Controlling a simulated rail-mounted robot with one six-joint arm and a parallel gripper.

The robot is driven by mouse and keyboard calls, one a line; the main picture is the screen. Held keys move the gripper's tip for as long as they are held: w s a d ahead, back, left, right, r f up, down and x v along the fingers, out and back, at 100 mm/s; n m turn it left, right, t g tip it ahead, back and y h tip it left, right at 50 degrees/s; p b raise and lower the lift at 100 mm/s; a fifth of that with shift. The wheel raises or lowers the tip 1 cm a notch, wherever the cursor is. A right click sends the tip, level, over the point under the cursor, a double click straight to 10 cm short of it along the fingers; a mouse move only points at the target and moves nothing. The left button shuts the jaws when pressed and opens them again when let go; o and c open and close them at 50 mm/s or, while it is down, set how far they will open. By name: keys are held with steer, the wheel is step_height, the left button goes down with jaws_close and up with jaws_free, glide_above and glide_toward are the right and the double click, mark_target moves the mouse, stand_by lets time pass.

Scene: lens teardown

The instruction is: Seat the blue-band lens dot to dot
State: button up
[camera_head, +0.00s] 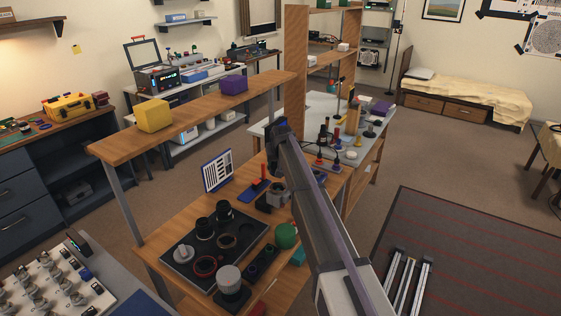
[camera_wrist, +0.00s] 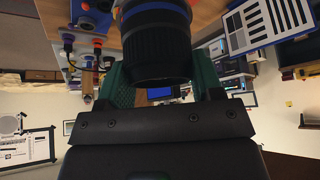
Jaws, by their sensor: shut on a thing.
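The blue-band lens (camera_wrist: 156,45) is a dark barrel with a blue ring near its upper end in the wrist view. My gripper (camera_wrist: 163,78) is shut on it, with a green finger on each side of the barrel. No alignment dot can be made out on the lens, and its far end is cut off by the picture edge. In the head view my arm hides the gripper's jaws and the lens. A grey block-like part (camera_head: 277,196) stands on the wooden bench just below my arm's end; I cannot tell whether it is the lens's seat.
A black tray (camera_head: 178,252) with several dark lens parts and rings lies on the bench. A striped chart (camera_head: 217,171) stands behind. A shelf with yellow (camera_head: 153,115) and purple (camera_head: 233,84) boxes crosses above.

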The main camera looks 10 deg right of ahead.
steer(key=shift+a+f, duration=0.1)
steer(key=shift+a, duration=0.05)
step_height(320, 180, down, 6)
steer(key=b, duration=0.6)
stand_by(1.1)
steer(key=shift+f+b, duration=0.2)
steer(key=shift+b, duration=0.15)
stand_by(0.3)
steer(key=shift+f, duration=0.3)
steer(key=shift+f+b, duration=0.2)
steer(key=shift+b, duration=0.3)
stand_by(0.3)
